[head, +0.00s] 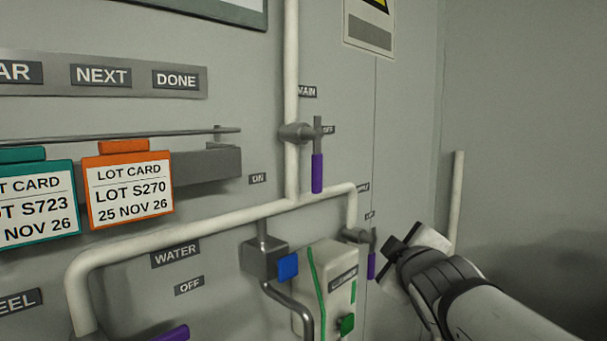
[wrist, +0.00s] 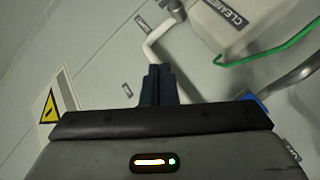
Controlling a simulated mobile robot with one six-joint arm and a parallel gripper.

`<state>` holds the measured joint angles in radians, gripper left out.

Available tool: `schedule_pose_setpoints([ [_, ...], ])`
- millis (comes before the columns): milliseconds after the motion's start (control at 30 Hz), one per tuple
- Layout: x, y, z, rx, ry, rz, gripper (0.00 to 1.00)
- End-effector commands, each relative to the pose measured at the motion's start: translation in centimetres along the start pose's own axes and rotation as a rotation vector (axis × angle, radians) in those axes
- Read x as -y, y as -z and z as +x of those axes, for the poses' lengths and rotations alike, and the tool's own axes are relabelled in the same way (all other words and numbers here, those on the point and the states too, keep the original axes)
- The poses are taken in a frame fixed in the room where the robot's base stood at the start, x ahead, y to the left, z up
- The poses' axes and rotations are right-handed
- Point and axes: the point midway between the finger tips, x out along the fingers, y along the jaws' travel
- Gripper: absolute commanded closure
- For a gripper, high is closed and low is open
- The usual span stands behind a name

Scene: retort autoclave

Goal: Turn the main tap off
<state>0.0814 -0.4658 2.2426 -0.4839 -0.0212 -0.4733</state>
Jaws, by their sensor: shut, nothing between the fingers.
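The main tap (head: 317,172) is on the upright white pipe under the MAIN label (head: 307,92) in the head view. Its purple-sleeved lever hangs straight down, roughly in line with the pipe. An OFF label (head: 328,130) is just right of the tap's hub, and an ON label (head: 258,178) is at lower left. My gripper (head: 394,246) is lower right of the main tap, clear of it, close to a smaller purple-handled tap (head: 371,266); I cannot tell whether they touch. In the wrist view my shut, empty fingers (wrist: 157,84) point toward the wall. I cannot make out the main tap there.
A cleaner unit (head: 330,285) and a blue-handled valve (head: 287,267) sit below the main tap. The white water pipe (head: 170,238) runs across the panel. Lot cards (head: 128,188) hang at left. A warning sign (wrist: 48,107) shows in the wrist view.

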Motion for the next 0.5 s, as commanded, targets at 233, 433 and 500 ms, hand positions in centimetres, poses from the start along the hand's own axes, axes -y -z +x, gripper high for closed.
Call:
schedule_pose_setpoints([
  [233,-2.8,11.6,-1.8,-0.474,-0.022,-0.458,1.00],
  [433,-2.0,14.6,-3.3,-0.632,0.005,-0.631,1.00],
  [500,-1.8,14.8,-3.5,-0.648,0.010,-0.649,1.00],
])
